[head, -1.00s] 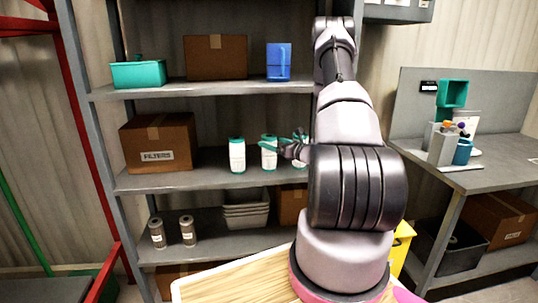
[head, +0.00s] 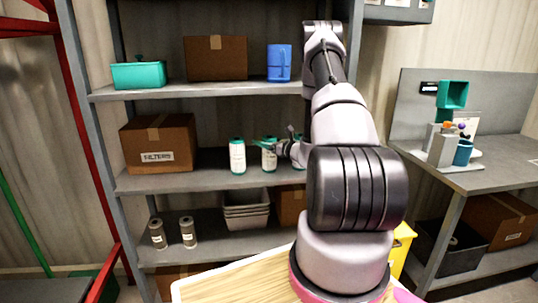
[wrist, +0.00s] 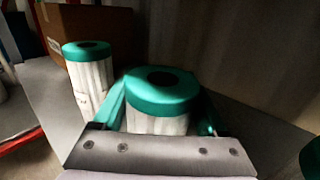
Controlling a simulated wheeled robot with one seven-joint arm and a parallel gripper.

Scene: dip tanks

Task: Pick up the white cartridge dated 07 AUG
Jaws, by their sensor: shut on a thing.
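Several white cartridges with green caps stand in a row on the middle shelf. My gripper (head: 268,146) is at the middle cartridge (head: 269,159). In the wrist view its green fingers (wrist: 160,110) lie on both sides of that cartridge (wrist: 158,98), just below the cap, and are shut on it. Another cartridge (head: 237,156) stands upright to its left; it also shows in the wrist view (wrist: 90,80). A third cartridge (head: 298,164) is partly hidden behind my arm. The date on the held cartridge cannot be read.
A cardboard box marked FILTERS (head: 158,143) stands left on the same shelf (head: 200,181). Two grey cylinders (head: 188,231) and stacked grey trays (head: 246,210) are on the shelf below. A teal bin (head: 138,75) and blue jug (head: 279,63) are above.

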